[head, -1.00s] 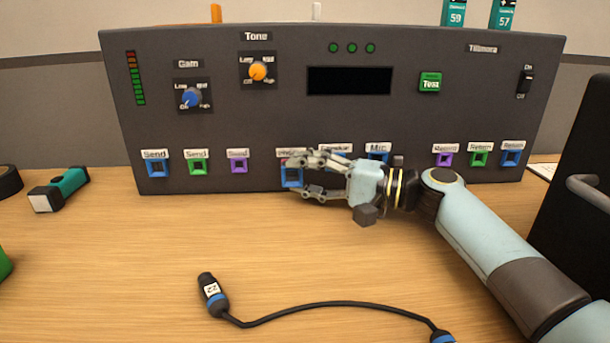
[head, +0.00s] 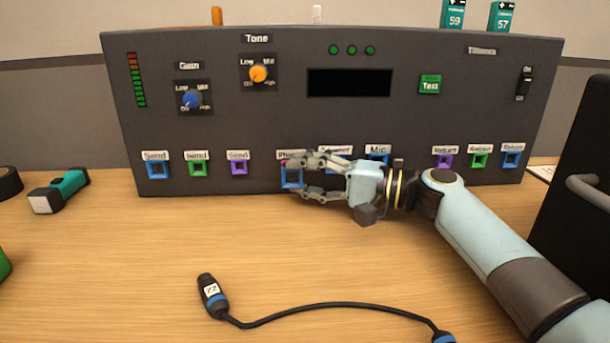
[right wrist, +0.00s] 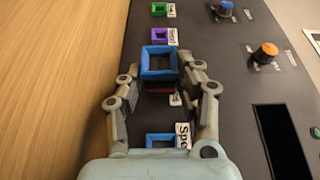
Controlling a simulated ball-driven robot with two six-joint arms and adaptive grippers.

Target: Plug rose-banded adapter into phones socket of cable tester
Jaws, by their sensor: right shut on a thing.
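The cable tester (head: 260,130) is a wide dark panel standing on the table. Its phones label (head: 288,155) is partly covered by my fingers. My right gripper (head: 293,177) is shut on the adapter in front of that label. The adapter's square blue end (head: 292,180) faces outward; in the right wrist view this hollow blue end (right wrist: 159,63) sits between the fingertips, with a dark rose part (right wrist: 160,88) behind it. The phones socket is hidden behind the adapter, so I cannot tell how deep the adapter sits. My left gripper is not in view.
A black cable with a tagged plug (head: 212,295) lies on the front table. A teal torch (head: 60,190) lies at the left. The blue speaker socket (right wrist: 165,141) is close beside my fingers. A dark box with a handle (head: 580,180) stands at the right.

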